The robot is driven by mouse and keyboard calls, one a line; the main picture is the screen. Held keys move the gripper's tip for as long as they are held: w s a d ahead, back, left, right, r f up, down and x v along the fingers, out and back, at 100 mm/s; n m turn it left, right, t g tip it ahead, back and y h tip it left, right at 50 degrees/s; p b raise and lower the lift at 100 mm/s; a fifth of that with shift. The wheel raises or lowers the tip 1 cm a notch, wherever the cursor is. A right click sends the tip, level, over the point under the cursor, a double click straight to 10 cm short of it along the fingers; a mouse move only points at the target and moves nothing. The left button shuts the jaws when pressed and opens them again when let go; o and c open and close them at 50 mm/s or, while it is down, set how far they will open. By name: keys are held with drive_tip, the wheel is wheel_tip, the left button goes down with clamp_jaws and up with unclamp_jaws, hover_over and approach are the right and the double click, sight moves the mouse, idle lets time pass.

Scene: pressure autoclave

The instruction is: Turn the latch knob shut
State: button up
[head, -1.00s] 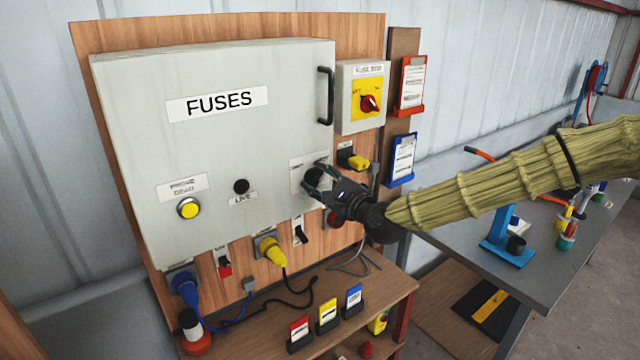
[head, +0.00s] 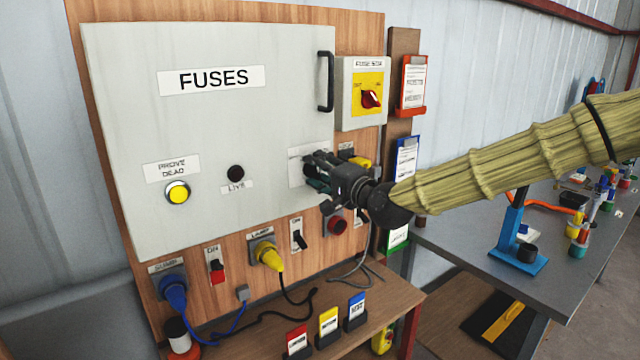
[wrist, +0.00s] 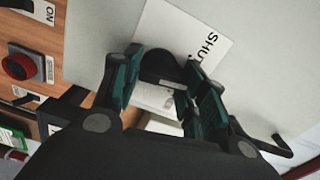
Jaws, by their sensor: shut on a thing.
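The grey cabinet door labelled FUSES (head: 120,110) stands closed on the wooden board. A white label plate sits at its lower right; in the wrist view the plate (wrist: 185,35) reads SHUT. The dark round latch knob (wrist: 160,65) is on that plate, between my fingers in the wrist view. My gripper (head: 318,170) is at the plate, its fingers closed on the knob's sides; it also shows in the wrist view (wrist: 160,88). In the head view the gripper hides the knob. The knob's exact turn angle cannot be told.
A grey switch box (head: 345,95) with a red knob and a black door handle (head: 325,82) are above my gripper. A red button (head: 337,225) and a yellow plug (head: 268,257) are below it. A bench (head: 470,262) is at the right.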

drive_tip(key=n+b, duration=0.2)
drive_tip(key=n, duration=0.1)
drive_tip(key=shift+r+n+b, duration=0.1)
drive_tip(key=shift+n+b, duration=0.2)
drive_tip(key=shift+b, duration=0.1)
drive_tip(key=shift+s+a+r+n+b, duration=0.1)
drive_tip(key=shift+n+b, duration=1.05)
drive_tip(key=shift+n, duration=0.65)
drive_tip(key=o, duration=1)
drive_tip(key=v, duration=1.2)
